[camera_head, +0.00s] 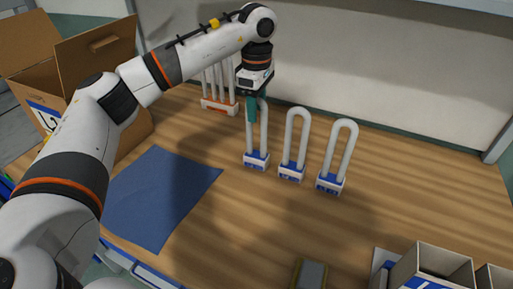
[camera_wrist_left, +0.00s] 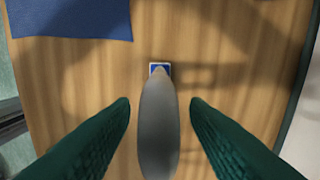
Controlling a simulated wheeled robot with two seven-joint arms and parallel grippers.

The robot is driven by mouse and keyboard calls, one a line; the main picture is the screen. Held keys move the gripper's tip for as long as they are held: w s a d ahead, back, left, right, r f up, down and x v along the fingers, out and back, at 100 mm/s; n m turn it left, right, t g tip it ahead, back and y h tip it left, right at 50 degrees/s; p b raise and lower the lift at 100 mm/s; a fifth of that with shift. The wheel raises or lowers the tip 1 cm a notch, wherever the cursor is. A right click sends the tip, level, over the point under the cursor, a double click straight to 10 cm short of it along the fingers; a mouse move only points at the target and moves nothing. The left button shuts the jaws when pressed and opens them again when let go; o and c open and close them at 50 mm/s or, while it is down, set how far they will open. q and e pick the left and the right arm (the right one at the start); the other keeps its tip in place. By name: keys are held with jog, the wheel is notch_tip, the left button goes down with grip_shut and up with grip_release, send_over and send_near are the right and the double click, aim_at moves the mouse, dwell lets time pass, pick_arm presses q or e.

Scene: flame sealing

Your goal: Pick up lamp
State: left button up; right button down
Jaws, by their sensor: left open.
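Several U-shaped lamps with blue-and-white bases stand upright on the table. The leftmost lamp (camera_head: 263,135) is under my left gripper (camera_head: 254,108), which hangs over its top from above. The middle lamp (camera_head: 291,150) and right lamp (camera_head: 332,165) stand free beside it. In the left wrist view, the lamp's grey tube (camera_wrist_left: 158,125) lies between the two green fingers of my left gripper (camera_wrist_left: 160,108), with its blue base (camera_wrist_left: 160,67) beyond. The fingers are open, with gaps visible on both sides of the tube. My right gripper is in neither view.
A lamp with several straight tubes and an orange base (camera_head: 219,106) stands behind my left gripper. A blue cloth (camera_head: 160,200) lies at left, near an open cardboard box (camera_head: 100,50). Grey boxes (camera_head: 432,268) and a grey-yellow item (camera_head: 311,273) are at the front. The right table area is clear.

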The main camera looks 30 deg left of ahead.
pick_arm(q)
jog(key=shift+f, duration=0.45)
jog(key=shift+c, duration=0.2)
grip_shut()
jog(key=shift+r, duration=0.1)
